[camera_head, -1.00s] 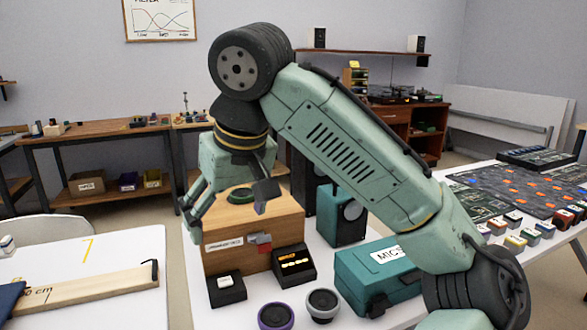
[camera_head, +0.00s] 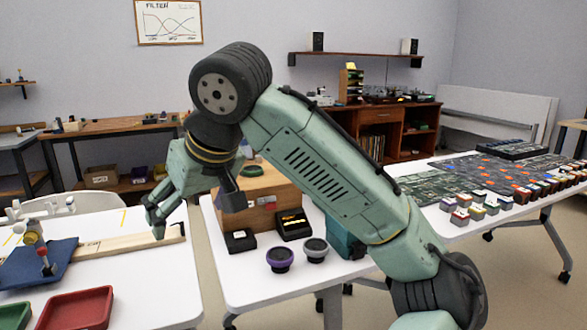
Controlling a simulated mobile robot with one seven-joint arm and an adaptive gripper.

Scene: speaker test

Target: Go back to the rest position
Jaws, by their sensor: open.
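My gripper (camera_head: 194,215) hangs from my raised green arm at the left of the middle, with its fingers apart and nothing seen between them. It is above the gap between two white tables in the picture, in front of the wooden box (camera_head: 262,213). Whether either touches anything below cannot be told, but no contact shows. My arm crosses the picture and hides much of the teal case (camera_head: 343,240).
The left white table (camera_head: 150,285) holds a long wooden board (camera_head: 130,241), a blue cloth-like item (camera_head: 42,265) and a red tray (camera_head: 76,308). On the middle white table (camera_head: 245,280) stand two small black boxes, a purple-rimmed speaker (camera_head: 280,258) and a grey speaker (camera_head: 315,249).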

